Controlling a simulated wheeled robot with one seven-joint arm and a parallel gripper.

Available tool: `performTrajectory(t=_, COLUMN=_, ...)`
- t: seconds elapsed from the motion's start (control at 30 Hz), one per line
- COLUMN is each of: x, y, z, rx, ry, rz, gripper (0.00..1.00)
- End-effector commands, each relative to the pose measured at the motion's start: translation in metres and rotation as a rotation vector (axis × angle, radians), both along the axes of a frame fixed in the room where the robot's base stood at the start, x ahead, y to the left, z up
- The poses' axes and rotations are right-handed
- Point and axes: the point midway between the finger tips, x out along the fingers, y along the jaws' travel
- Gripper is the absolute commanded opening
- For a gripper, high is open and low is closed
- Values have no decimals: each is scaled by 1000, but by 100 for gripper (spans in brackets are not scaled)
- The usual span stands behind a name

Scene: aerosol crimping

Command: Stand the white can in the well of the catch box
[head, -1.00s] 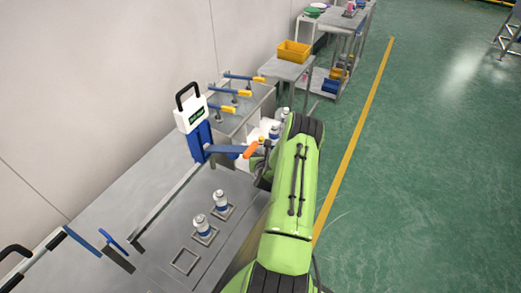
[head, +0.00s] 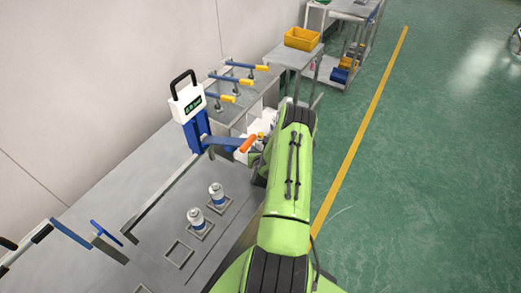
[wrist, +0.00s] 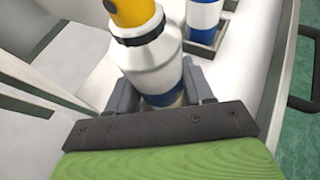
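A can with a white body, blue lower band, black collar and yellow top (wrist: 150,55) stands between the fingers of my gripper (wrist: 162,92) in the wrist view. The grey fingers sit against both its sides, and its base is hidden by my gripper. Under and around it are white surfaces of what looks like the catch box (wrist: 262,50). In the head view my arm hides my gripper and most of the white box (head: 337,118). I cannot tell whether the held can touches the box floor.
Another blue-and-white can (wrist: 203,15) stands in a grey square well beside the held one. On the bench, two white cans (head: 195,218) (head: 217,192) stand in square holders near an empty holder (head: 178,254).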

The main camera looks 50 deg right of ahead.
Motion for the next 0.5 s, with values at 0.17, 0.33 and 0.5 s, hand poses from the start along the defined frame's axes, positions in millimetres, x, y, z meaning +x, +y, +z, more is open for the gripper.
performTrajectory(t=0.17, x=0, y=0, z=-1, rx=0, ry=0, rz=0, gripper=77)
performTrajectory(t=0.33, x=0, y=0, z=0, rx=0, ry=0, rz=0, gripper=77)
performTrajectory(t=0.5, x=0, y=0, z=6, rx=-1, ry=1, rz=1, gripper=77)
